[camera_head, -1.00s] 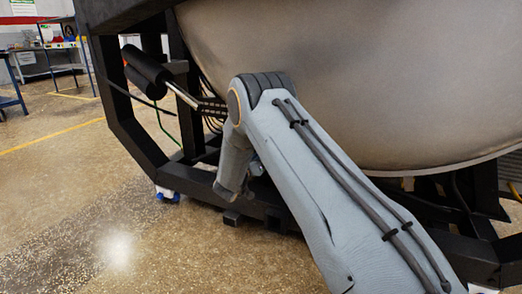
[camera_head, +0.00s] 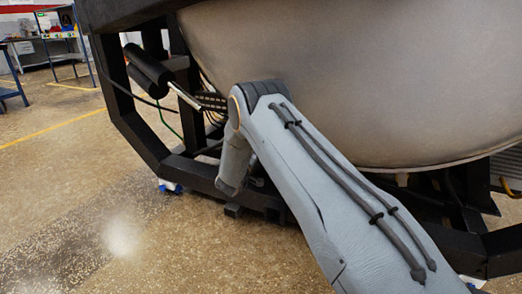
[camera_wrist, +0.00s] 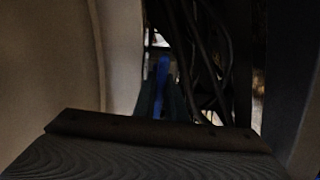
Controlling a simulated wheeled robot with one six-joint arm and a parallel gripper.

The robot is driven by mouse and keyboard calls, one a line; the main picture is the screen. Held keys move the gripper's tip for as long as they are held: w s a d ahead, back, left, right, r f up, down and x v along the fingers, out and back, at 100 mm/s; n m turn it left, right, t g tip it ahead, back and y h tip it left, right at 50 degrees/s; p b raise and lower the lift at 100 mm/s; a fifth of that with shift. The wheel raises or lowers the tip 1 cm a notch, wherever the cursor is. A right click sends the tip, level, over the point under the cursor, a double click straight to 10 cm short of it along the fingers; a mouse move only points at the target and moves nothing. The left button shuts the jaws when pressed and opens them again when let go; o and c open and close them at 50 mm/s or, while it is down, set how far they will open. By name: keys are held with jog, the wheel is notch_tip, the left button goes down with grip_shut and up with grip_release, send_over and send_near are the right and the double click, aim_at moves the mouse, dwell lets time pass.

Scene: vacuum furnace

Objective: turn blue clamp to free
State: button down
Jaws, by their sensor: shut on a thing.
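The blue clamp (camera_wrist: 162,76) shows in the wrist view as a narrow upright blue strip, deep in a dark gap beside the pale furnace wall. My gripper (camera_wrist: 160,104) reaches into this gap from below, with dark fingers on both sides of the blue strip, and it is shut on the clamp. A wide dark ridged part fills the bottom of the wrist view and hides the lower end of the clamp. In the head view my own arm hides the gripper and the clamp.
The large pale furnace vessel (camera_head: 340,75) fills the upper right, inside a black frame (camera_head: 140,145). Dark cables (camera_wrist: 205,60) hang close right of the clamp. A black cylinder (camera_head: 148,66) sticks out at left. The floor (camera_head: 60,190) at left is clear.

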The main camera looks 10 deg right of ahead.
jog(key=shift+s+f+n, duration=0.1)
jog(key=shift+f+n, duration=0.1)
jog(key=shift+n, duration=0.1)
jog(key=c, duration=1.8)
grip_release()
jog(key=shift+r, duration=0.1)
jog(key=p+v, duration=0.2)
jog(key=v, duration=0.6)
jog(key=shift+d, duration=0.1)
